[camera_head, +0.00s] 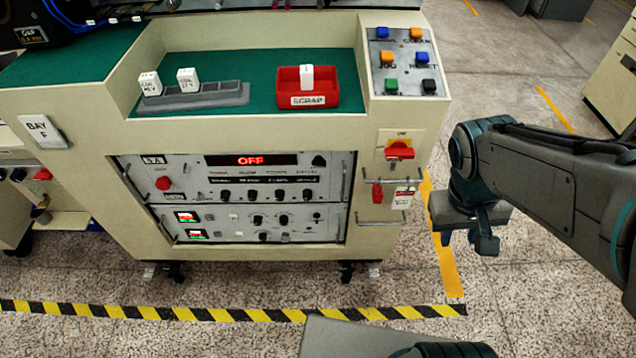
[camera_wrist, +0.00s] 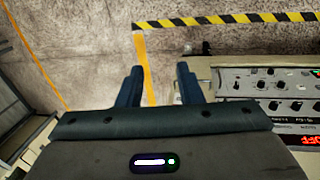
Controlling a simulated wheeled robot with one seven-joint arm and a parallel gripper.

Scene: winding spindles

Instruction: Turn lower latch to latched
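A cream cabinet holds two stacked grey panels, an upper panel (camera_head: 235,180) and a lower panel (camera_head: 250,222). A small dark fitting (camera_head: 317,215) sits at the right end of the lower panel; it may be the lower latch, but it is too small to tell its setting. A larger dark knob (camera_head: 319,160) sits above it on the upper panel. My gripper (camera_head: 467,240) hangs right of the cabinet, apart from it. In the wrist view my gripper (camera_wrist: 159,86) has its two fingers spread with nothing between them. Part of the panels shows at the right there.
A red rotary switch (camera_head: 399,150), a red padlock-like item (camera_head: 377,193) and a rail (camera_head: 380,222) are on the cabinet's right front. Bar handles (camera_head: 347,180) stick out beside the panels. A red scrap bin (camera_head: 308,88) stands on top. The floor before the striped tape (camera_head: 230,314) is mostly clear.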

